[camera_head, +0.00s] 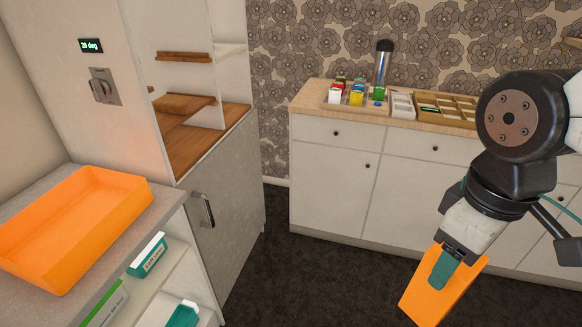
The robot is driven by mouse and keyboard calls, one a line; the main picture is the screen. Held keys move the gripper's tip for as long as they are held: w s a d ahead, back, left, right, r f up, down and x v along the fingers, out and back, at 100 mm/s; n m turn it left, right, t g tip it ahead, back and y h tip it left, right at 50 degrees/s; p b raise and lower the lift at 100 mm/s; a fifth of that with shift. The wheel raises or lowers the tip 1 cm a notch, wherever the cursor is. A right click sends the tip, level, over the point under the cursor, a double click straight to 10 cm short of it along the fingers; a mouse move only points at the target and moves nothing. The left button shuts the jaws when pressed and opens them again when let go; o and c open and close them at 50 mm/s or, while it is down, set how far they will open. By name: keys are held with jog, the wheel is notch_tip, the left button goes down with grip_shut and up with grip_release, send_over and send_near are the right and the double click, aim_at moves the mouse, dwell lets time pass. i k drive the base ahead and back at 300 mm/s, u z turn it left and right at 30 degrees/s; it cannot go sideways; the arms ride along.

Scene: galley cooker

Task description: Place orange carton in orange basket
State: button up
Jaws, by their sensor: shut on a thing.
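The orange carton (430,298) hangs tilted below my gripper (446,262) at the lower right, in front of the far cabinets. My gripper is shut on the carton, with a teal finger lying over its upper part. The orange basket (120,185) is a wide, shallow open tray on the grey counter at the left. The part of its inside that shows is empty. The gripper and carton are well to the right of the basket, apart from it.
Below the grey counter (172,194), open shelves hold a teal-and-white box (148,256) and other packages. A tall cabinet with a handle (203,209) stands behind it. White cabinets (325,180) carry small boxes, a flask (383,65) and trays. Dark floor (310,270) lies clear between.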

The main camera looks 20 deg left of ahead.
aim_at(103, 210)
jog(key=u, duration=0.85)
jog(key=i, duration=0.8)
jog(key=u, duration=1.05)
jog(key=i, duration=0.65)
